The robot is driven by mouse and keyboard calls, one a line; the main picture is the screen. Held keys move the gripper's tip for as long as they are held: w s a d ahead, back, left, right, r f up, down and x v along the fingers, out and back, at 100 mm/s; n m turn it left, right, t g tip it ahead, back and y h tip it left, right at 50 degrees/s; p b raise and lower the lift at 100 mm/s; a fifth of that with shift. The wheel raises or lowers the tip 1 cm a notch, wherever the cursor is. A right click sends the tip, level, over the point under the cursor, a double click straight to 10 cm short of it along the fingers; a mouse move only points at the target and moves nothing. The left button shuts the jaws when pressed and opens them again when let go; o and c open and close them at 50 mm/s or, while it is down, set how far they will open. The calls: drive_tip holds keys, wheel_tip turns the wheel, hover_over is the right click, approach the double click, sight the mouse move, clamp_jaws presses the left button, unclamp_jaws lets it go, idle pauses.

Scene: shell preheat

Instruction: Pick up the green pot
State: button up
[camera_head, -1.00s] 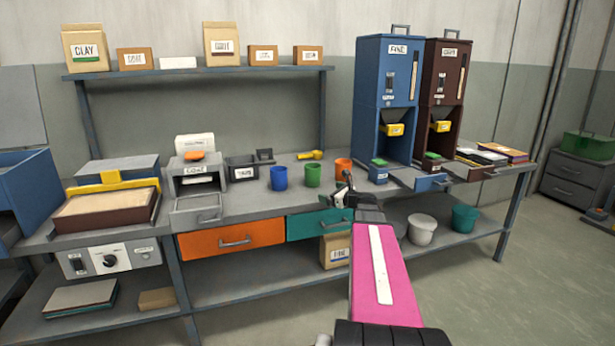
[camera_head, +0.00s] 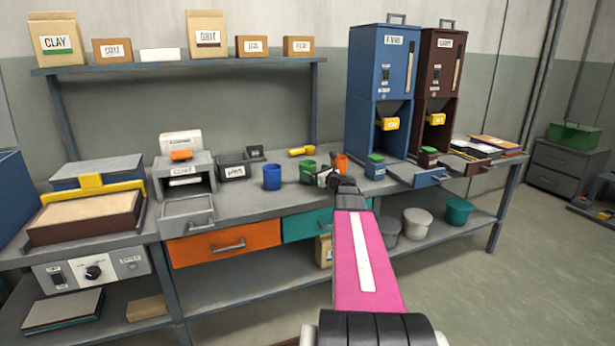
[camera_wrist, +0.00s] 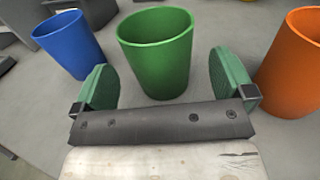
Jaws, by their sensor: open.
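The green pot (camera_wrist: 157,55) stands upright on the bench between the blue and orange pots. In the head view its upper part (camera_head: 307,168) shows just behind my gripper. My gripper (camera_wrist: 166,84) is open in the wrist view, with one green-padded finger on each side of the green pot's near side. The pot is in front of the palm bar, and I see no clear contact. In the head view my gripper (camera_head: 326,177) is small and partly covers the pot.
The blue pot (camera_wrist: 70,45) stands left of the green one, the orange pot (camera_wrist: 292,65) right, close to my right finger. A yellow scoop (camera_head: 301,151) lies behind. Blue (camera_head: 378,95) and brown (camera_head: 437,95) dispensers stand to the right. The grey bench top (camera_head: 240,206) is clear in front.

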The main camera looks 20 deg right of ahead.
sight(303, 164)
drive_tip(key=shift+r+x, duration=0.25)
drive_tip(key=shift+x, duration=1.1)
drive_tip(key=shift+r+x, duration=0.2)
drive_tip(key=shift+x, duration=1.1)
drive_tip(key=shift+a, duration=0.1)
drive_tip(key=c, duration=1.1)
